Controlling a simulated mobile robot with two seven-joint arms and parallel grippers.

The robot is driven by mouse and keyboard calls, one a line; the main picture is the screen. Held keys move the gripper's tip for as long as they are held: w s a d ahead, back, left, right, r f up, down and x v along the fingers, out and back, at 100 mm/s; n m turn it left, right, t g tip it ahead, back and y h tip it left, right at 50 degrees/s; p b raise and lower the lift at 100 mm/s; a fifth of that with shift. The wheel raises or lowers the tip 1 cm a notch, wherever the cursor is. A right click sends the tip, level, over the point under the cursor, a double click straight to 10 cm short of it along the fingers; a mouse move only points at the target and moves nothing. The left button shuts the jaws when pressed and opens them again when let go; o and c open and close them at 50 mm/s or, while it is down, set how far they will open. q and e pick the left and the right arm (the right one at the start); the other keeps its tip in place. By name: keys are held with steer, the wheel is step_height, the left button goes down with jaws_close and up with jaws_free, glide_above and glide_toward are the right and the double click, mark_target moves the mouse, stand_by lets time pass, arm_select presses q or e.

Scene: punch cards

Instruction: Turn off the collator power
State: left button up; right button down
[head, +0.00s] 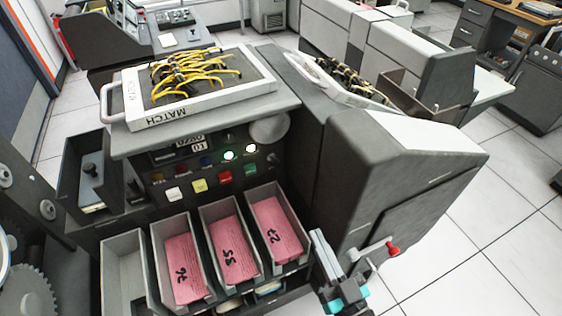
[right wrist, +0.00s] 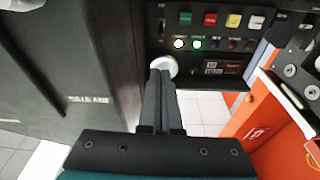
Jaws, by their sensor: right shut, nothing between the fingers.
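The collator is a dark grey machine (head: 330,150) with a control panel (head: 215,170) on its front. A green lamp (head: 229,155) and a white lamp (head: 250,148) are lit there, above white, yellow, red and green buttons. A lever with a red ball end (head: 392,248) sticks out low on its right side. I cannot tell which control is the power. My right gripper (head: 318,235) is shut and empty, right of the card bins and left of the red lever. In the right wrist view, its fingertips (right wrist: 162,74) appear just below a pale round knob (right wrist: 165,66); contact is unclear. My left gripper is not in view.
Bins with pink cards (head: 232,240) stand below the panel, close to my right gripper. A MATCH plugboard (head: 195,90) with yellow wires lies on top. Tiled floor (head: 470,240) is clear to the right. The right wrist view shows an orange cabinet (right wrist: 255,125).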

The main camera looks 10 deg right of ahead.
mark_target(278, 161)
steer(key=b+x, duration=0.1)
steer(key=x, duration=1.8)
steer(key=shift+w+a, duration=0.15)
steer(key=shift+w, duration=0.25)
arm_select(q)
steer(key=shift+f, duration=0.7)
steer(key=shift+b, duration=0.3)
arm_select(e)
steer(key=shift+s+f, duration=0.35)
steer(key=shift+f, duration=0.4)
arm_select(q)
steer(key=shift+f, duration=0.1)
arm_select(e)
steer(key=shift+f, duration=0.1)
